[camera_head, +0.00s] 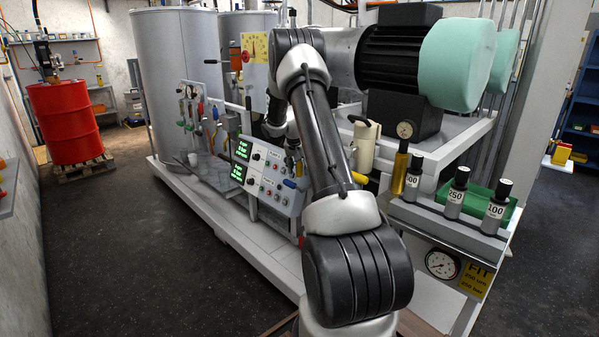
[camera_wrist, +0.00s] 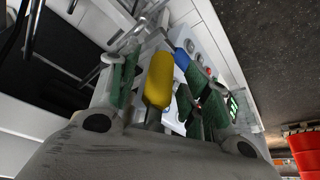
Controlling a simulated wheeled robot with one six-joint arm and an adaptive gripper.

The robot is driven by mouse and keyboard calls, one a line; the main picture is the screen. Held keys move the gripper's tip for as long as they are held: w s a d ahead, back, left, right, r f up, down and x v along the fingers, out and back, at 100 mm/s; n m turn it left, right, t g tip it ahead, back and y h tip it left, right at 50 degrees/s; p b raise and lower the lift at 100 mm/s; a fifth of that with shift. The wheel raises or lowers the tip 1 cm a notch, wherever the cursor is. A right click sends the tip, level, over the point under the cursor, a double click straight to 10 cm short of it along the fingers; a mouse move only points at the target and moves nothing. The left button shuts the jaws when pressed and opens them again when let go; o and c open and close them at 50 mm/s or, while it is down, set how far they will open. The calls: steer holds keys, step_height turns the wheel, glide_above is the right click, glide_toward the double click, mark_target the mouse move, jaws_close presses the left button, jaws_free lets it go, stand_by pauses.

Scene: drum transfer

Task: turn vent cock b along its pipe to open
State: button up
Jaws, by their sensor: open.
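In the wrist view my gripper (camera_wrist: 162,75) is open, with a green-padded finger on either side of a yellow handle (camera_wrist: 158,82). Gaps show between the handle and both fingers. A blue handle (camera_wrist: 182,59) lies just past it, near the right finger. No label on the handles is readable, so I cannot tell which is vent cock b; the pipes are mostly hidden.
A control panel (camera_head: 268,180) with green displays stands close beside the handles. A motor (camera_head: 400,55) and labelled cylinders (camera_head: 456,192) are at the right. Two grey tanks (camera_head: 180,60) stand behind. A red drum (camera_head: 66,120) is at far left; the floor (camera_head: 140,240) between is clear.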

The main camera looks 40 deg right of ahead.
steer(key=v, duration=0.9)
steer(key=shift+r, duration=0.25)
steer(key=shift+s, duration=0.1)
